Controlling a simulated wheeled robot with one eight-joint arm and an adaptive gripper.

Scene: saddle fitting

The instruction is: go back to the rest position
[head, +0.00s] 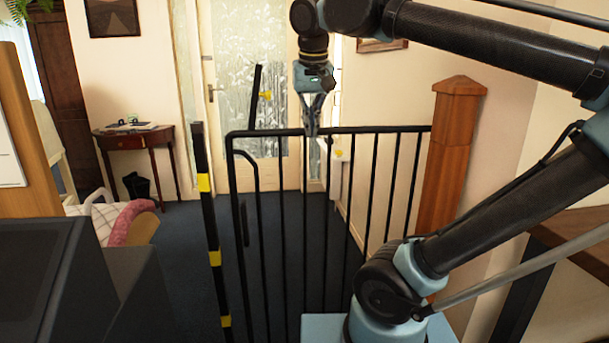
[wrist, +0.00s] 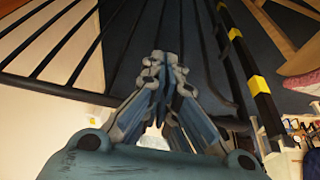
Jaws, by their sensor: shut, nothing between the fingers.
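My gripper (head: 313,130) hangs from my raised arm with its fingers pointing down, near the top rail of a black barred gate (head: 262,133). I cannot tell whether the fingertips touch the rail. In the wrist view my gripper (wrist: 166,62) has its blue-grey fingers drawn together at the tips, with nothing between them. The gate's dark bars (wrist: 85,28) run behind the fingers at the upper left. A black post with yellow bands (head: 204,230) stands left of the gate; it also shows in the wrist view (wrist: 246,58).
A wooden newel post (head: 450,160) stands at the gate's right end. A glazed door (head: 255,85) is beyond. A small table (head: 135,138) stands at the back left, with a dark bin (head: 138,187) below it.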

